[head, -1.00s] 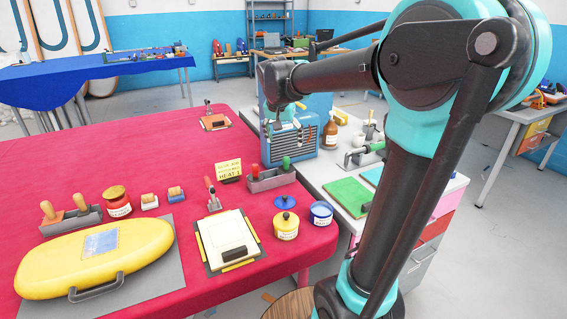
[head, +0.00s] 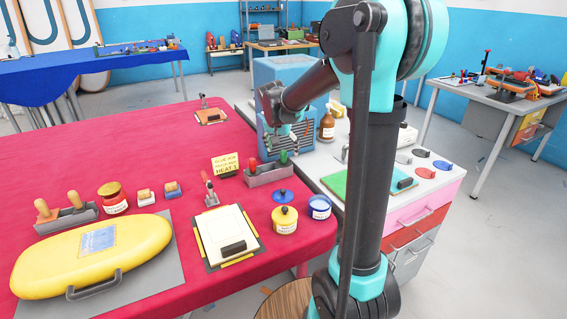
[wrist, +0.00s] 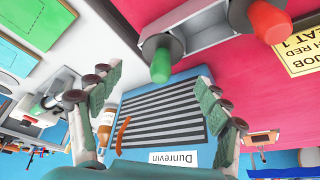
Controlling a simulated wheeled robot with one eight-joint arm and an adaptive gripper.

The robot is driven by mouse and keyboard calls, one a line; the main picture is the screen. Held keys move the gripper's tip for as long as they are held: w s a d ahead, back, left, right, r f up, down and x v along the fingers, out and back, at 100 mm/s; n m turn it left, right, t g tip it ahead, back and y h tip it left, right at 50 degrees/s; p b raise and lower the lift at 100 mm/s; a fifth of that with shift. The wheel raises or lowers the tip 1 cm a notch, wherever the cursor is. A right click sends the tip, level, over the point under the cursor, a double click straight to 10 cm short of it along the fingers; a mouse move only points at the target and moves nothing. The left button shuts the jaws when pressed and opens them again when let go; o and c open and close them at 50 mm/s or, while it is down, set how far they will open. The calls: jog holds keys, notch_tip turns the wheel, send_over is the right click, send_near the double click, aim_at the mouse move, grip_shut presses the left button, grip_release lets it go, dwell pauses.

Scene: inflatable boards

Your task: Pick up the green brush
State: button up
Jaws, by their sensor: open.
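The green brush (head: 283,157) stands upright in a grey holder (head: 268,177), at the right edge of the red table, with only its green handle clearly showing. A red-handled brush (head: 252,165) stands to its left in the same holder. In the wrist view, the green brush (wrist: 161,66) shows end-on near the top middle and the red-handled one (wrist: 268,20) at the top right. My gripper (head: 284,134) is just above and behind the green brush in the head view. In the wrist view my gripper (wrist: 165,95) is open and empty, its fingers wide apart and apart from the handle.
A blue machine with a slatted front (head: 288,85) stands behind my gripper. A yellow sign (head: 226,165) is left of the holder. A yellow jar (head: 285,220) and a blue jar (head: 320,207) stand in front. A brown bottle (head: 327,126) and green board (head: 352,185) are right.

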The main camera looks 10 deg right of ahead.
aim_at(283, 152)
jog(key=x, duration=0.5)
jog(key=shift+a, duration=0.1)
jog(key=c, duration=1.4)
jog(key=shift+r, duration=0.3)
grip_shut()
notch_tip(283, 152, up, 19)
jog(key=shift+r, duration=0.2)
jog(key=shift+o, duration=0.2)
grip_release()
grip_shut()
